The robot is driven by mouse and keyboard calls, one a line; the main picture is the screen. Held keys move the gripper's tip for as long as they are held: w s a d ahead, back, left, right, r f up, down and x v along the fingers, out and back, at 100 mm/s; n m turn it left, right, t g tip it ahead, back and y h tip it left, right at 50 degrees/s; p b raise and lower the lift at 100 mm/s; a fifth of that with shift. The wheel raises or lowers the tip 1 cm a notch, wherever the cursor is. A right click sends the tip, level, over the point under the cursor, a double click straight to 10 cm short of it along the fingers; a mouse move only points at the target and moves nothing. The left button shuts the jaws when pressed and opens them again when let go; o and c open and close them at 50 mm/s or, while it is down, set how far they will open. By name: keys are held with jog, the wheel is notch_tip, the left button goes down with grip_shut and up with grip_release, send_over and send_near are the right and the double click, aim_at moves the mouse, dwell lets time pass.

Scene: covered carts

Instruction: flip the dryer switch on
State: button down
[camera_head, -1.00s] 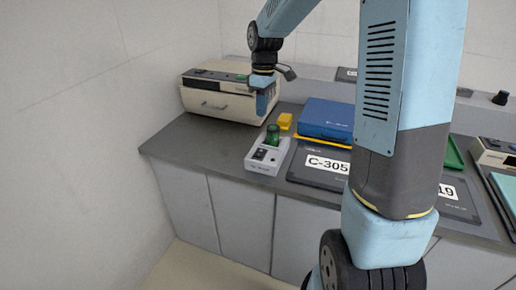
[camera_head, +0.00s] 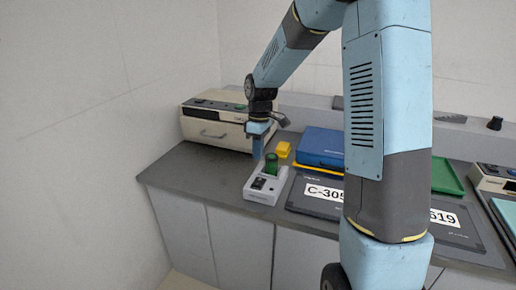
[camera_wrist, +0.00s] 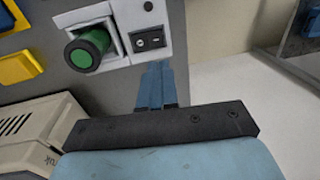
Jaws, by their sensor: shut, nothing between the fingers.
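A small white unit (camera_head: 250,193) stands on the counter in the head view, with a green cylinder (camera_head: 271,164) at its back. A black rocker switch (camera_head: 259,183) sits on its top, in front of the cylinder. In the wrist view the switch (camera_wrist: 150,40) is beside the green cylinder (camera_wrist: 88,48). My gripper (camera_head: 257,156) is shut and empty, pointing down above the counter, behind and near the unit. In the wrist view its closed fingertips (camera_wrist: 155,68) are just below the switch in the picture, and I see no contact.
A beige machine (camera_head: 215,128) stands behind on the left. The counter's left end (camera_head: 185,170) is clear.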

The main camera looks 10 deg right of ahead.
aim_at(257, 184)
jog(key=f, duration=0.6)
jog(key=s+f, duration=0.1)
jog(key=f, duration=0.3)
jog(key=shift+a, duration=0.35)
jog(key=shift+d, duration=0.1)
jog(key=shift+d, duration=0.1)
jog(key=shift+a, duration=0.25)
jog(key=shift+w+d, duration=0.1)
jog(key=shift+w+d+r, duration=0.3)
jog(key=shift+w+d, duration=0.05)
jog(key=shift+w, duration=0.15)
